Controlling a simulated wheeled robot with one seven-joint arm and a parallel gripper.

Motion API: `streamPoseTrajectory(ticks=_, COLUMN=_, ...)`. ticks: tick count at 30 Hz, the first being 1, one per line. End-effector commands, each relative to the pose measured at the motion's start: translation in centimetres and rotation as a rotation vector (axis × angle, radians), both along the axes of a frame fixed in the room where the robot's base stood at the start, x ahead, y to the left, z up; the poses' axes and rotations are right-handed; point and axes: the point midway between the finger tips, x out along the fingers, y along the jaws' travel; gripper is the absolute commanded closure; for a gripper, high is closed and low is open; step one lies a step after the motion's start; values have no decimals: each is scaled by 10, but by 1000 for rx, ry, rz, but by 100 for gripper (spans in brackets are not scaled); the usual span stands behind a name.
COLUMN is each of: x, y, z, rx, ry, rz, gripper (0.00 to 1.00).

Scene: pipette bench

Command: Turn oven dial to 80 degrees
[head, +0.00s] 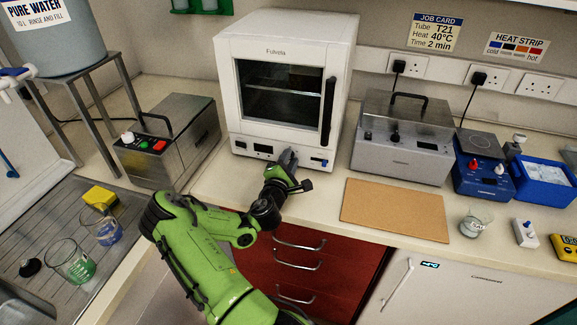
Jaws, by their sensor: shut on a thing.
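The white oven (340,70) stands on the bench at the middle back, its glass door shut and a dark vertical handle on the door's right side. Its lower front panel has a small dark display (263,149) and a blue control (317,161) at the right. My gripper (289,158) is at the middle of this panel, between the display and the blue control. It is shut on the oven dial, which the fingers hide. The dial's setting cannot be seen, and the display is too small to read.
A steel bath with red and green buttons (195,150) stands left of the oven, and another lidded steel bath (425,155) stands close on the right. A brown board (394,210) lies at the front right. Beakers stand at the left and right.

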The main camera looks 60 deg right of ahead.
Motion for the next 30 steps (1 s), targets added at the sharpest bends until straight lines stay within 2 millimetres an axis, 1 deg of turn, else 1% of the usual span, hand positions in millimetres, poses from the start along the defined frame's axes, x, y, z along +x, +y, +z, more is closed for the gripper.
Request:
streamPoseTrajectory(ticks=1, x=0, y=0, z=-5, rx=7, ry=-47, rz=-1, gripper=100)
streamPoseTrajectory(ticks=18, x=-2, y=0, z=-10, rx=89, ry=-558, rz=-1, gripper=100)
streamPoseTrajectory(ticks=24, x=-2, y=0, z=-11, rx=111, ry=-685, rz=-2, gripper=100)
streamPoseTrajectory(ticks=30, x=-2, y=0, z=-11, rx=124, ry=-765, rz=-2, gripper=100)
